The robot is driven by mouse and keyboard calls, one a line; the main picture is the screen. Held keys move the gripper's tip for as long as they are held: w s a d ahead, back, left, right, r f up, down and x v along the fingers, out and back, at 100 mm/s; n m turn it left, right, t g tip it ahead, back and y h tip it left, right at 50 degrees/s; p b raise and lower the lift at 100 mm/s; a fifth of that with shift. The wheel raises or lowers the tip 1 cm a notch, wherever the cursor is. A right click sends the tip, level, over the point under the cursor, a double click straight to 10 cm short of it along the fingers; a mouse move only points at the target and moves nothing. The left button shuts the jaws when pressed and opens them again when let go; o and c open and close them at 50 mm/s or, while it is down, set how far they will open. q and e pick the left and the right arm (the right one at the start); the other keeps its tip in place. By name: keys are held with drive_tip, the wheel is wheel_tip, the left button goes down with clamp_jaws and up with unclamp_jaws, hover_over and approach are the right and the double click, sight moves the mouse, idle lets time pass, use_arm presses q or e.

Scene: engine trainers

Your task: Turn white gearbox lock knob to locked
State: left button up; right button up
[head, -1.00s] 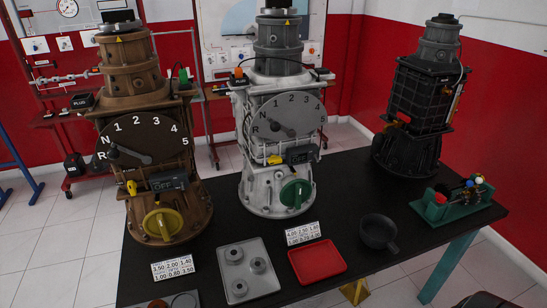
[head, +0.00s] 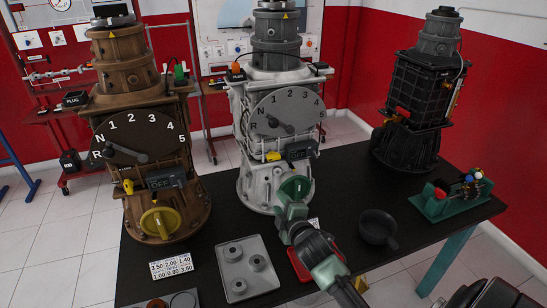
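The white gearbox (head: 270,95) stands upright in the middle of the table, with a grey gear dial on its front. Its green lock knob (head: 297,186) sits low on the front, and only the upper part of the knob shows. My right gripper (head: 287,198) is right in front of the knob, reaching up from the lower right and covering the knob's lower part. Whether its fingers touch the knob, and how far apart they are, I cannot tell. My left gripper is not in view.
A brown gearbox (head: 127,90) with a yellow knob (head: 160,221) stands left, a black gearbox (head: 417,100) right. A grey tray (head: 247,268), a partly covered red tray (head: 297,262), a dark bowl (head: 377,226) and a green holder (head: 450,203) lie on the black table.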

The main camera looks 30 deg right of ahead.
sight(275, 159)
drive_tip(key=w+d+r+n+t, duration=0.1)
drive_tip(key=w+r, duration=0.1)
drive_tip(key=w+d+r+n+t, duration=0.1)
drive_tip(key=r, duration=0.2)
drive_tip(key=w+d+r+n, duration=0.1)
drive_tip(key=w+d+r, duration=0.1)
drive_tip(key=shift+w+d+r+t+h, duration=0.1)
drive_tip(key=shift+w+r+t+h, duration=0.2)
drive_tip(key=shift+t+h, duration=0.1)
drive_tip(key=p+x, duration=0.1)
drive_tip(key=x, duration=0.6)
drive_tip(key=shift+f, duration=0.1)
clamp_jaws()
